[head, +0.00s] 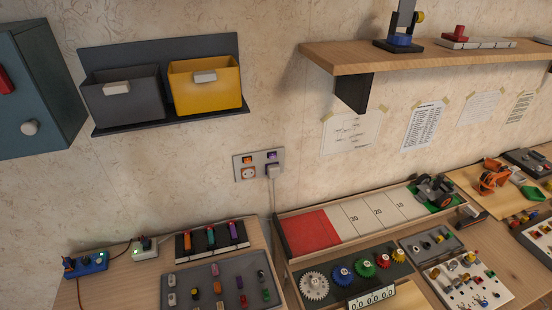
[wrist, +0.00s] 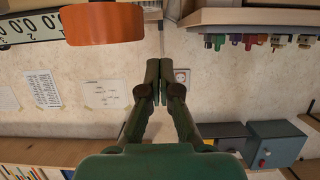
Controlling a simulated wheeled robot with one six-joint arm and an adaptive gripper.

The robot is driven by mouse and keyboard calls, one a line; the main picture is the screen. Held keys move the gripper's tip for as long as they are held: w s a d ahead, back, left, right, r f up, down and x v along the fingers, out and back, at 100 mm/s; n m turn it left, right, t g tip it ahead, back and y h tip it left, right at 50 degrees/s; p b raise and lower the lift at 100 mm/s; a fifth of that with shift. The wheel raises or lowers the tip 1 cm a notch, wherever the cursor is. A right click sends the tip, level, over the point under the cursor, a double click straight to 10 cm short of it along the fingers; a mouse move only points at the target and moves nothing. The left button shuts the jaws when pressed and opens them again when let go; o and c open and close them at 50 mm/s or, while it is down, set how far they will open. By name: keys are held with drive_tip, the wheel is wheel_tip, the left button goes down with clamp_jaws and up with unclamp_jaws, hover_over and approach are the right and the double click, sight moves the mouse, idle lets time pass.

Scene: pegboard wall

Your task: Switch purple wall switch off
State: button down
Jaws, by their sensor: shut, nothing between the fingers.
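The wall plate (head: 236,169) is in the middle of the head view, below the yellow bin. The purple switch (head: 271,155) is at its top right, with an orange switch (head: 248,159) to the left. An orange-ringed socket (head: 248,173) is below the orange switch. A plug with a cable (head: 274,171) sits below the purple switch. My gripper (wrist: 160,65) is shut and empty in the wrist view, which is upside down. Its fingers point at the wall near the socket (wrist: 182,76) and hide the purple switch. I cannot tell the gap to the wall. My gripper is not in the head view.
A grey bin (head: 122,103) and a yellow bin (head: 205,92) hang above the plate. A wooden shelf (head: 420,57) juts out at upper right. Below, benches hold several gears, a ramp board and part trays.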

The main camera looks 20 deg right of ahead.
drive_tip(key=w+r, duration=0.3)
drive_tip(key=w, duration=0.7)
drive_tip(key=g, duration=0.1)
approach(272, 149)
drive_tip(key=s, duration=0.3)
drive_tip(key=shift+w+r, duration=0.1)
drive_tip(key=shift+r, duration=0.85)
drive_tip(key=x, duration=1)
drive_tip(key=shift+f, duration=0.15)
